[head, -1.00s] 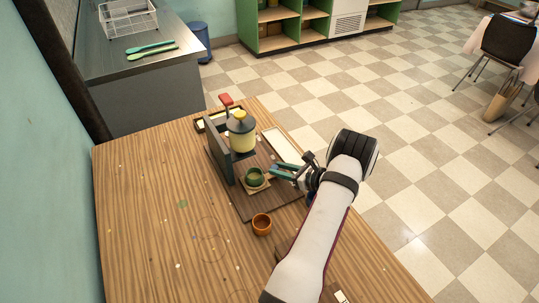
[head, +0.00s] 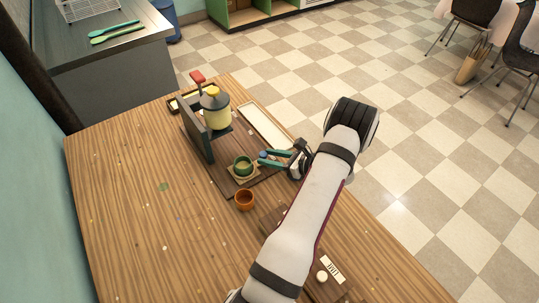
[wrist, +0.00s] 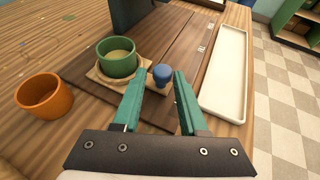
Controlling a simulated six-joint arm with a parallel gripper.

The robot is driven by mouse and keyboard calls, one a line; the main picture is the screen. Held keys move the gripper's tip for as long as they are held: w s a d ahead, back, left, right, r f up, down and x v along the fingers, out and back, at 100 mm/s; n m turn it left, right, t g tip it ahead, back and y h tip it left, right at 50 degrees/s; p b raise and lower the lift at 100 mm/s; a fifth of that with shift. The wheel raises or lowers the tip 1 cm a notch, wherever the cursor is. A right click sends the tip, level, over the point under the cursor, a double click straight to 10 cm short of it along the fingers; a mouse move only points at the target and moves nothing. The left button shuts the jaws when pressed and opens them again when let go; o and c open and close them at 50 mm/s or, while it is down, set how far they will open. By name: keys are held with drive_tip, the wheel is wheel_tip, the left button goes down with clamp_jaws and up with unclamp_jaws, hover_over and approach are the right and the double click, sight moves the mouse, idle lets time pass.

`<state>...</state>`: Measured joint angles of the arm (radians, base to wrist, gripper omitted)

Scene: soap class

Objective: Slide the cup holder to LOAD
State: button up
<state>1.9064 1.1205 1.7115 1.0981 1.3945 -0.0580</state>
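The cup holder (head: 256,175) is a small square wooden tray on a dark wooden board (head: 228,190), with a green cup (head: 243,166) standing upright on it. In the wrist view the holder (wrist: 98,75) has a blue knob (wrist: 162,74) on its right side. My gripper (head: 265,158) is at the knob; in the wrist view its teal fingers (wrist: 160,72) are apart, one on each side of it. The right finger is very near the knob; contact is unclear. The yellow dispenser (head: 215,110) stands behind the holder. No LOAD mark is readable.
An orange cup (head: 244,200) stands on the table just off the board's near edge. A long white tray (head: 265,126) lies right of the board. A dark upright panel (head: 197,130) stands left of the dispenser. The left of the table is mostly clear.

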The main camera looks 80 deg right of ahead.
drive_tip(key=shift+o, duration=1.3)
drive_tip(key=shift+r, duration=0.1)
drive_tip(key=v, duration=1.5)
drive_tip(key=shift+s+a, duration=0.15)
drive_tip(key=shift+s, duration=0.15)
drive_tip(key=shift+w, duration=0.1)
